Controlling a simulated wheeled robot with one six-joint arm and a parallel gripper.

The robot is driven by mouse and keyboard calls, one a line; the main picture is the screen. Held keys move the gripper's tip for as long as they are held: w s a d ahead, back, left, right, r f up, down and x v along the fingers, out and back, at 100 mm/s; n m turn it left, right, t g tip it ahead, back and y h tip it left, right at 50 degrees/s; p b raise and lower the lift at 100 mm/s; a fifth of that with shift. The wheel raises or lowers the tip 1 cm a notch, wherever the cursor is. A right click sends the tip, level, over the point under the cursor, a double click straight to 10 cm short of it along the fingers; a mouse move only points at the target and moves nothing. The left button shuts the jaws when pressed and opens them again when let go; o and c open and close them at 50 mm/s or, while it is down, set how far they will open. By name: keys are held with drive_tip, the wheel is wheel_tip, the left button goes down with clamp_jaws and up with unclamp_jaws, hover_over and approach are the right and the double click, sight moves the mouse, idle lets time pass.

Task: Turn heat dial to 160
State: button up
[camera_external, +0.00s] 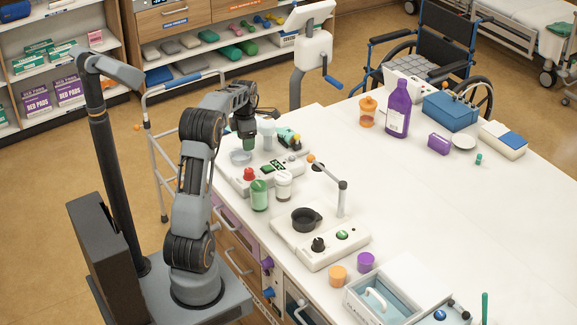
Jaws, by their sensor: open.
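My gripper (248,142) is at the far left part of the white table, above a white device (238,183) with a red knob (249,175) and a small green display. A green thing shows right at its fingertips; I cannot tell whether they touch. A second white device (338,256) stands closer to the camera. It has a black dial (318,244), a green button (342,235) and a black round cup (304,219). No gripper is near that dial. The dial's scale and any number 160 are too small to read, and which knob is the heat dial is not clear.
A green-capped jar (259,195) and a white jar (283,185) stand between the devices. The table's middle right is clear.

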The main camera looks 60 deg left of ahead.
sight(248, 170)
wheel_tip(248, 170, down, 13)
drive_tip(key=shift+f+p, duration=0.1)
drive_tip(key=shift+p, duration=0.7)
drive_tip(key=c, duration=0.9)
